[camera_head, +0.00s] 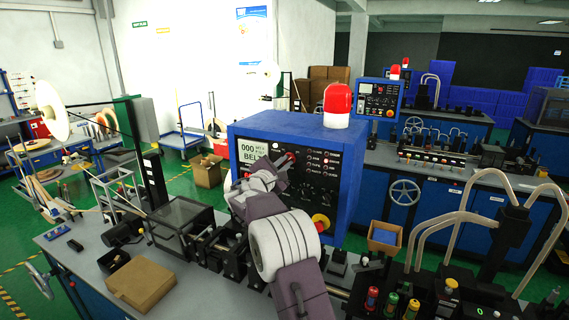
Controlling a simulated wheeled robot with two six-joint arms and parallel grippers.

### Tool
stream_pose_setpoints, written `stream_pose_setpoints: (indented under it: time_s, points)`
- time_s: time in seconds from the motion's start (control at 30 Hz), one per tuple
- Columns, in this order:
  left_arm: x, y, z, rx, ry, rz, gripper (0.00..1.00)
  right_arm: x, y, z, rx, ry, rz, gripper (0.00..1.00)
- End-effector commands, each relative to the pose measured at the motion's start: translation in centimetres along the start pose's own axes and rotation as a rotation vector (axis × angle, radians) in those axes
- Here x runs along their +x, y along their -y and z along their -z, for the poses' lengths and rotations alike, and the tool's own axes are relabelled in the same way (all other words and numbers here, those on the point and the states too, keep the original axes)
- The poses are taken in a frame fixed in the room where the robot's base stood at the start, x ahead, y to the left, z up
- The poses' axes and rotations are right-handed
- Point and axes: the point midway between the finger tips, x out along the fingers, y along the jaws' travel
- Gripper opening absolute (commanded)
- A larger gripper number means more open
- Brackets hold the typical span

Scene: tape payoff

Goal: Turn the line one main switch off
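The blue control box (345,150) with a black front panel and a red beacon (337,104) on top stands on the nearest bench. Its panel carries a small display (253,153), rows of buttons and a red-and-yellow round control (321,222) at the lower right. I cannot tell which control is the main switch. My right arm reaches up from the bottom. Its gripper (279,164) is in front of the panel's left part, close to a small red part (290,157). Contact and finger opening cannot be made out. The arm hides part of the panel. My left gripper is not in view.
The bench holds a cardboard box (143,283), a clear-covered unit (180,216) and black fittings. At the right are curved tubes (448,222) and coloured knobs (390,303). A second blue control box (378,99) with a red beacon stands on a bench behind.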

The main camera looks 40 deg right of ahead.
Motion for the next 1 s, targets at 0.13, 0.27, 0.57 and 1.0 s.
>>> stream_pose_setpoints:
  time_s: [0.13, 0.27, 0.57, 1.0]
  points:
    - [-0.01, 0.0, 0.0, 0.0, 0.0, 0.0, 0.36, -0.01, -0.12, -0.13, -0.001, 0.002, -0.002, 0.0]
    - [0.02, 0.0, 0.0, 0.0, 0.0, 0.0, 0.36, 0.0, -0.12, -0.17, -0.021, 0.003, -0.002, 0.0]
    - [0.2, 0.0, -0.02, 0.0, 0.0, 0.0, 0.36, 0.0, -0.16, -0.26, -0.19, 0.006, -0.002, 0.0]
    - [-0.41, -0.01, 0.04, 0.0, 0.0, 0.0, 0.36, 0.0, -0.4, -0.5, -0.605, 0.009, -0.002, 0.0]
